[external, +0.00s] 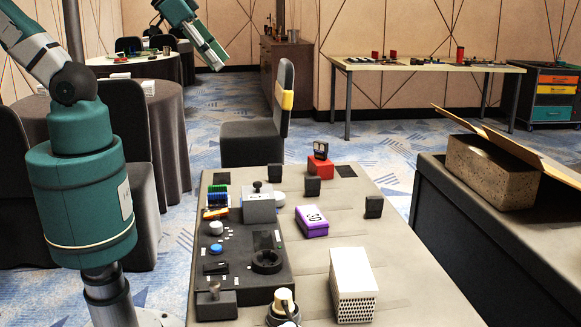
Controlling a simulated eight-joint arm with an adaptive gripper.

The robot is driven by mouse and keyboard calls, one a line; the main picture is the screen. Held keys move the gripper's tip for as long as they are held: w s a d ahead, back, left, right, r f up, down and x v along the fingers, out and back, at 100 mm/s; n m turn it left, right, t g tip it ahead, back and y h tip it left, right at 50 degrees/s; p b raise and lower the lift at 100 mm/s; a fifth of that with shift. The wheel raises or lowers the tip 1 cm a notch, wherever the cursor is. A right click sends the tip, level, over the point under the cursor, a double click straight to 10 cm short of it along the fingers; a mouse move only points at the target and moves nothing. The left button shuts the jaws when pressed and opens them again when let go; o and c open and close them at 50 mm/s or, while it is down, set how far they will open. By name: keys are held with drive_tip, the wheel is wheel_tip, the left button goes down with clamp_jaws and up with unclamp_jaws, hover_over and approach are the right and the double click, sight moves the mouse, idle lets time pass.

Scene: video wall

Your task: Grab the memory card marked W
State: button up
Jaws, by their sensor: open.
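No letter W can be read anywhere in the external view. Several small dark upright pieces, possibly memory cards, stand on the grey table (400,270): one at the back (274,172), one in the middle (312,187) and one at the right edge (374,207). Another dark piece with a pale mark (321,149) stands on or in a red block (320,168). The green end of my arm, with what looks like my gripper (212,55), hangs high at the upper left, well away from these pieces. It appears open and empty; its fingertips are hard to make out.
A black control panel (235,272) with knobs and a grey joystick box (259,207) fill the table's left side. A purple box (311,222) and white perforated box (352,285) stand to the right. An open cardboard box (492,172) is on the right-hand counter.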

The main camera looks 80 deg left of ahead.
drive_tip(key=shift+w, duration=0.1)
drive_tip(key=m+g+h+b, duration=0.1)
drive_tip(key=m+g+b, duration=0.5)
drive_tip(key=m, duration=1.1)
hover_over(312, 177)
drive_tip(key=p, duration=0.1)
drive_tip(key=shift+g, duration=0.4)
drive_tip(key=f, duration=1.9)
drive_tip(key=a+f, duration=0.1)
drive_tip(key=f, duration=0.8)
drive_tip(key=shift+s+f, duration=0.25)
drive_tip(key=shift+f, duration=0.15)
drive_tip(key=shift+w+d+f+m, duration=0.1)
drive_tip(key=shift+w+f+m, duration=0.1)
drive_tip(key=shift+f+m, duration=0.4)
drive_tip(key=shift+f, duration=0.25)
drive_tip(key=shift+d+f+b, duration=0.15)
drive_tip(key=shift+f+b, duration=0.2)
drive_tip(key=shift+f, duration=0.75)
drive_tip(key=shift+f, duration=0.1)
